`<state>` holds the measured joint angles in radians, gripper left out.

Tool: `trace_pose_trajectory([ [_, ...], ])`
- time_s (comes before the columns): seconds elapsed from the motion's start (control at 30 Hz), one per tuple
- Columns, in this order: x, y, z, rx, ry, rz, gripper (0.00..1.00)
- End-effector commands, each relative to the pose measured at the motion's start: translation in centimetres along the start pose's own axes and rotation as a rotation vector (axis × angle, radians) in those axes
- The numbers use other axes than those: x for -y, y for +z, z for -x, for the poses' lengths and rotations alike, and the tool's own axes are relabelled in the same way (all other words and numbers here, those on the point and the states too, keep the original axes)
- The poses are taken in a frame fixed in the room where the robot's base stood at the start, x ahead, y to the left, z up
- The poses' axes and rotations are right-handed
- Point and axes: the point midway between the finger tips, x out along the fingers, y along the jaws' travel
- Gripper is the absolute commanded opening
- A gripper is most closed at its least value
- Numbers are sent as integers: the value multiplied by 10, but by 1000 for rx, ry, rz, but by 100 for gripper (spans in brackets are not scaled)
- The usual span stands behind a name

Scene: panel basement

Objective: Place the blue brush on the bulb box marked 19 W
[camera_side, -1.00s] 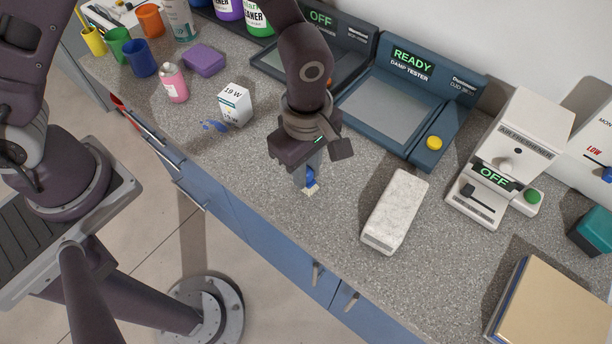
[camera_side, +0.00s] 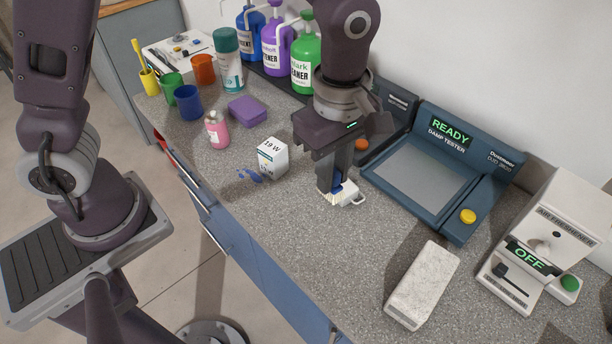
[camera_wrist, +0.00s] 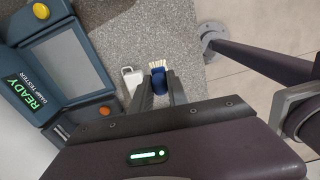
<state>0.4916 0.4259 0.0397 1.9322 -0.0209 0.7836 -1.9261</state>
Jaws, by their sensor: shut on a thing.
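The blue brush (camera_wrist: 158,84) has pale bristles and sits between the fingertips of my gripper (camera_wrist: 161,91) in the wrist view. In the side view my gripper (camera_side: 337,189) points down, shut on the brush (camera_side: 347,188), with the bristles lowest, close to the counter; I cannot tell if they touch it. The bulb box marked 19 W (camera_side: 272,160) is a small white upright box to the left of my gripper in the side view. Its top looks bare. The fingers hide part of the brush.
A small white object with a loop (camera_wrist: 131,78) is beside the brush. A blue splayed item (camera_side: 250,175) lies left of the box. The pink bottle (camera_side: 216,130) and purple block (camera_side: 248,110) stand beyond. The damp tester (camera_side: 440,175) and pale slab (camera_side: 422,285) lie right.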

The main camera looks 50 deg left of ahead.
Motion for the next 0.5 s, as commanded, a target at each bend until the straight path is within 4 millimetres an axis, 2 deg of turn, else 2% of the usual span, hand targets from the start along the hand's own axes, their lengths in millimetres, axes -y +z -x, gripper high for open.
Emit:
trace_pose_trajectory([
  [0.13, -17, -66, 23, -1, 4, 41, 0],
  [0.3, -16, -144, 49, 0, 3, 76, 0],
  [0.4, -11, -173, 59, 1, 2, 85, 0],
  [0.5, -6, -186, 58, 3, -3, 87, 0],
])
